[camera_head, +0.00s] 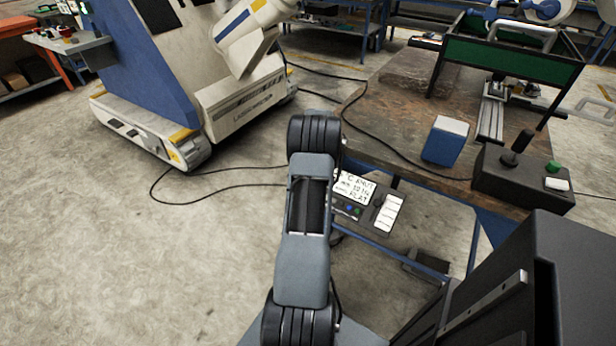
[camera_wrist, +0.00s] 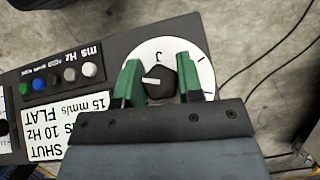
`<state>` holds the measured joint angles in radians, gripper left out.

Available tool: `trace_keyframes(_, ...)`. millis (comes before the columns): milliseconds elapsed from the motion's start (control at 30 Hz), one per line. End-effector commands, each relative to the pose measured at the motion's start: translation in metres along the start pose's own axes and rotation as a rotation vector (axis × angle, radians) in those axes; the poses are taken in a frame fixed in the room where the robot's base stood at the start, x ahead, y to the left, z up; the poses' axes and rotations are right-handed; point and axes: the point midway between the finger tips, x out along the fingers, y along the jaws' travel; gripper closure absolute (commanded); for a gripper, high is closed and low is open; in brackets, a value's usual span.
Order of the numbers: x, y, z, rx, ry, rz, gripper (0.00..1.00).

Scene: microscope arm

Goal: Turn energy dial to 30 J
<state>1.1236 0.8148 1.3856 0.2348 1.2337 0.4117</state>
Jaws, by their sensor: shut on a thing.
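The energy dial (camera_wrist: 196,52) is a white round plate with dark tick marks and a J in the wrist view. Its black knob (camera_wrist: 161,74) has a white pointer mark aimed left in the picture. My gripper (camera_wrist: 158,80) is shut on the knob, with one green finger on each side. The lower part of the knob and dial is hidden by my gripper. The numbers on the dial are too small or hidden to read. In the head view my arm hides the dial and my gripper; part of the control panel (camera_head: 369,211) shows beside the arm.
The panel has several coloured buttons (camera_wrist: 66,76) and a white text label (camera_wrist: 102,119) seen upside down. A wooden bench (camera_head: 385,105) stands to the right with a joystick box (camera_head: 510,177) and a blue box (camera_head: 445,141). A large laser machine (camera_head: 245,98) stands behind left. Cables cross the floor.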

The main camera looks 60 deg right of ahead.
Motion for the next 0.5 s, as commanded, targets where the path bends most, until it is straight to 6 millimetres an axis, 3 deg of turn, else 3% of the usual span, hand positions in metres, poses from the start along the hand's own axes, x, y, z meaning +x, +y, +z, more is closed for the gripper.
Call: trace_keyframes(500, 0.0035, 0.0013, 0.0011, 0.032, -0.009, -0.04, 0.89)
